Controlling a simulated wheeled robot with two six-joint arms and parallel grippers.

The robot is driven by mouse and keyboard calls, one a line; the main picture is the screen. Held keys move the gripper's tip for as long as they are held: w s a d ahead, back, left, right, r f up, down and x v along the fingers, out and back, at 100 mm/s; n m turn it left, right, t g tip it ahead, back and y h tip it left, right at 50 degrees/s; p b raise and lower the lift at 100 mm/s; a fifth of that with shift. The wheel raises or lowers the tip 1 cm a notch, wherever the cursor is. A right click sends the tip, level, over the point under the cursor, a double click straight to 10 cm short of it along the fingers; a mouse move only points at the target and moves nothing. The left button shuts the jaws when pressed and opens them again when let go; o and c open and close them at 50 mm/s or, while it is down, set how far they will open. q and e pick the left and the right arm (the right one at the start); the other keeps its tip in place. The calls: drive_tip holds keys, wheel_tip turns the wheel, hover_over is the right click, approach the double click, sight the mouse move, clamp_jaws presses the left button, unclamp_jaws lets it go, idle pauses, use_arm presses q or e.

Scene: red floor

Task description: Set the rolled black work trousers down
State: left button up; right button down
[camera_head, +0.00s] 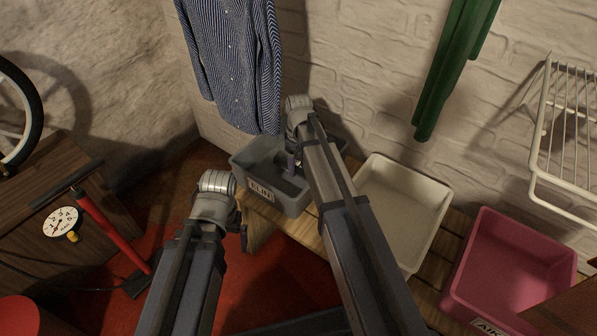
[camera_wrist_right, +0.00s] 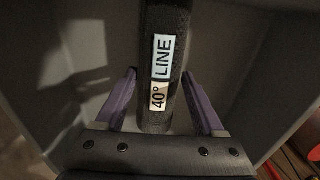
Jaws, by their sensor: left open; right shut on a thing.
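The rolled black work trousers (camera_wrist_right: 165,25) show in the right wrist view as a dark upright roll with a white tag reading "LINE" and a "40°" label. My right gripper (camera_wrist_right: 160,76), with purple fingers, is shut on the roll. In the head view my right gripper (camera_head: 292,165) is down in the grey bin (camera_head: 294,204), whose front label reads roughly "ELIN". Grey bin walls surround the roll in the wrist view. I cannot tell whether the roll touches the bin floor. My left gripper (camera_head: 243,232) is open, low in front of the bin, mostly hidden behind its wrist.
A white bin (camera_head: 408,205) and a pink bin (camera_head: 512,262) stand right of the grey bin on a wooden slatted bench (camera_head: 305,233). A striped shirt (camera_head: 232,55) hangs above. A wire rack (camera_head: 570,130) is at right. A red pump (camera_head: 112,230) stands left.

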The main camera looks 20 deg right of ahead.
sight(299, 163)
drive_tip(key=shift+f, duration=0.55)
use_arm(q)
drive_tip(key=shift+f, duration=0.4)
use_arm(e)
drive_tip(key=shift+r, duration=0.15)
use_arm(q)
drive_tip(key=shift+f, duration=0.15)
use_arm(e)
unclamp_jaws()
use_arm(q)
wheel_tip(299, 163, up, 12)
drive_tip(key=p, duration=1.2)
drive_tip(key=shift+r, duration=0.2)
use_arm(e)
wheel_tip(299, 163, up, 12)
use_arm(q)
drive_tip(key=shift+d, duration=0.1)
